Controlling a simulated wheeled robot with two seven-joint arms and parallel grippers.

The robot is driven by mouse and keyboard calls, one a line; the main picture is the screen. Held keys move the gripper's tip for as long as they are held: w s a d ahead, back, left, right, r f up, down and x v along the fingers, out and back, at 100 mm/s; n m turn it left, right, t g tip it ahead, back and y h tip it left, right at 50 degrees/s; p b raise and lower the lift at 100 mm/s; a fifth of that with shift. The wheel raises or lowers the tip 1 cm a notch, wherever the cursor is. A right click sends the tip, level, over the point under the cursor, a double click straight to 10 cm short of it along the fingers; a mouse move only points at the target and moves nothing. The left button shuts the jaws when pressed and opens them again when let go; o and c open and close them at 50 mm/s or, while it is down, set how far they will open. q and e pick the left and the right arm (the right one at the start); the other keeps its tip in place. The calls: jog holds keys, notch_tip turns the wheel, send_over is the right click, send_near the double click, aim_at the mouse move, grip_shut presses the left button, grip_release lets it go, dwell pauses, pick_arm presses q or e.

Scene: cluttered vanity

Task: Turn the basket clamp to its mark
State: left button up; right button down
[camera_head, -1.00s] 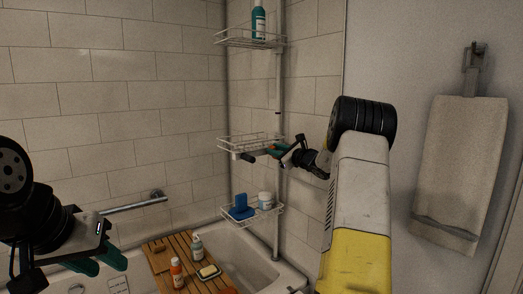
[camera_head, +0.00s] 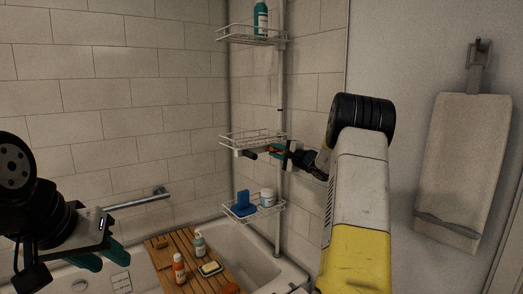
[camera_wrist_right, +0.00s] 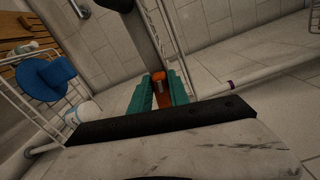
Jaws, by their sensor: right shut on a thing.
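My right gripper (camera_head: 279,149) is at the middle wire basket (camera_head: 255,137), on the side near the pole. In the right wrist view its teal fingers (camera_wrist_right: 159,92) are shut on an orange part that I take for the basket clamp (camera_wrist_right: 160,86). The fingers partly hide it. In the head view the clamp is small and mostly covered. A dark handle (camera_head: 250,155) sticks out to the left below the basket. The pole (camera_head: 279,185) carries a dark band (camera_head: 280,109) above the basket. My left gripper (camera_head: 101,261) is open and empty at lower left.
An upper basket (camera_head: 240,36) holds a teal bottle (camera_head: 260,18). A lower basket (camera_head: 238,218) holds a blue item (camera_head: 242,203) and a white jar (camera_head: 267,196). A wooden board (camera_head: 160,263) with bottles and soap lies across the tub (camera_head: 262,268). A towel (camera_head: 463,165) hangs at right.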

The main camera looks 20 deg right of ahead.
jog(key=shift+d+n, duration=0.1)
jog(key=shift+n, duration=0.9)
jog(key=c, duration=1.2)
grip_release()
jog(key=shift+c, duration=0.2)
jog(key=shift+f, duration=0.1)
jog(key=v, duration=0.8)
